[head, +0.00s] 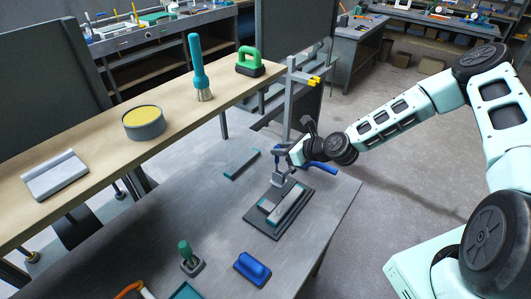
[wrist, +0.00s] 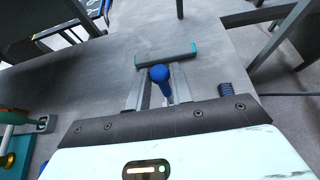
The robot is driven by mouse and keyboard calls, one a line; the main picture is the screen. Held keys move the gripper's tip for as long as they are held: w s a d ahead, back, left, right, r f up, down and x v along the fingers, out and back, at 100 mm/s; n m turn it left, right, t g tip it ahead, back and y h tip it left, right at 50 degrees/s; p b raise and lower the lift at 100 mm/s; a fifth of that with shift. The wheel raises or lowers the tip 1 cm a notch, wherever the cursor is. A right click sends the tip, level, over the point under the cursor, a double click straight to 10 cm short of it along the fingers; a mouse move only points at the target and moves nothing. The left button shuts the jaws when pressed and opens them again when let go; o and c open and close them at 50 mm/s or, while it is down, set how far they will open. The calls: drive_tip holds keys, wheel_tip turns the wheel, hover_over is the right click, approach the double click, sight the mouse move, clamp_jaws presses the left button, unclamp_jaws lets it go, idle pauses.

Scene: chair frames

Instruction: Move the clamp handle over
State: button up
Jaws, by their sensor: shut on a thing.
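The clamp (head: 282,178) stands on a dark base plate (head: 262,226) near the right edge of the grey bench. A grey bar with teal parts (head: 288,207) lies on the plate beside it. My gripper (head: 288,152) is at the top of the clamp and shut on its blue handle. In the wrist view, the handle's rounded blue end (wrist: 159,74) shows between my two grey fingers (wrist: 158,95). A blue piece (head: 320,168) sticks out to the right below my wrist; I cannot tell whether it belongs to the handle. My gripper partly hides the clamp's top.
A teal-ended bar (head: 242,163) lies on the grey bench (head: 200,220) behind the clamp. A blue-handled block (head: 252,268) and a green-handled tool (head: 188,255) stand in front. A wooden shelf (head: 90,160) with several tools runs along the left. A grey post (head: 289,105) rises behind.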

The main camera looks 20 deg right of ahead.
drive_tip(key=shift+w+a+f+b, duration=0.1)
drive_tip(key=shift+w+a+b, duration=0.15)
drive_tip(key=shift+w+a, duration=0.3)
drive_tip(key=shift+w+a+f+b, duration=0.1)
drive_tip(key=shift+w+a+b, duration=0.15)
drive_tip(key=shift+w, duration=0.45)
drive_tip(key=shift+w+a, duration=0.1)
drive_tip(key=shift+a, duration=0.05)
drive_tip(key=shift+b+x, duration=0.9)
drive_tip(key=shift+x, duration=0.6)
drive_tip(key=shift+w+r, duration=0.1)
drive_tip(key=shift+a, duration=0.1)
